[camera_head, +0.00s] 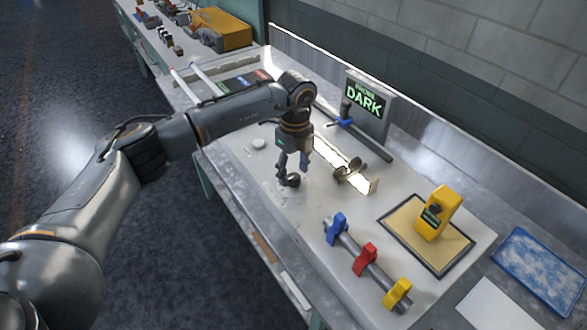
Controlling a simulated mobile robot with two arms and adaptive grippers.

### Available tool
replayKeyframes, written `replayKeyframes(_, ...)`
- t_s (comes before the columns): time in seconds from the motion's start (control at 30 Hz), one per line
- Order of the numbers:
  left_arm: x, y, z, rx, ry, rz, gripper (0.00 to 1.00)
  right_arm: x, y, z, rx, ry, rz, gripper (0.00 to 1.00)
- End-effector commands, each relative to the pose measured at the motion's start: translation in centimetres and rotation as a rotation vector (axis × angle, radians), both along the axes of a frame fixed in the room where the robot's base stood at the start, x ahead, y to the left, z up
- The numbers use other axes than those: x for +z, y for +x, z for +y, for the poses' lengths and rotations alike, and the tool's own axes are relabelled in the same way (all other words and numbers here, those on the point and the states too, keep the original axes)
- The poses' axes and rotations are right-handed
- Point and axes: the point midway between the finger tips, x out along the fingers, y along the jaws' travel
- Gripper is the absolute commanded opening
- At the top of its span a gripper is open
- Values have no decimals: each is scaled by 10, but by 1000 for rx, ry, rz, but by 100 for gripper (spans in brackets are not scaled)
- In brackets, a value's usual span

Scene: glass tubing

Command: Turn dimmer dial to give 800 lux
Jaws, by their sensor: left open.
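My left gripper (289,176) points down over the bench, open, with its fingertips at a small dark round knob (293,180) that looks like the dimmer dial. The fingers partly cover the knob, and I cannot tell whether they touch it. A grey display panel (368,104) at the back of the bench shows "DARK" in green letters, with a smaller line above it too small to read. A yellow handheld meter (447,205) stands on a tan, dark-edged mat (400,222); its reading is not legible. My right gripper is not in view.
A bright glowing strip (333,154) with a brass-coloured fitting lies behind the gripper. A rail with blue, red (366,258) and yellow handles is at the front. A white round button (259,143) is left of the gripper. A blue tray (541,268) is at the right.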

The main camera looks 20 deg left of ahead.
Motion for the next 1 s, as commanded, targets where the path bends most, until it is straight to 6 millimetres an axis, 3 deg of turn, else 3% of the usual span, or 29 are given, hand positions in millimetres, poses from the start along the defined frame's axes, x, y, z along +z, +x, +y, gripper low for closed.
replayKeyframes(0.17,-11,0,0,-1,0,0,56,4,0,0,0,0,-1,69)
replayKeyframes(0.43,-13,0,0,-1,-1,-1,56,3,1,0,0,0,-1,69)
replayKeyframes(0.7,-13,0,0,-1,-1,-1,3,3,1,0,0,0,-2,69)
replayKeyframes(1.0,-14,0,0,-27,0,-1,2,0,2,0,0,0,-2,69)
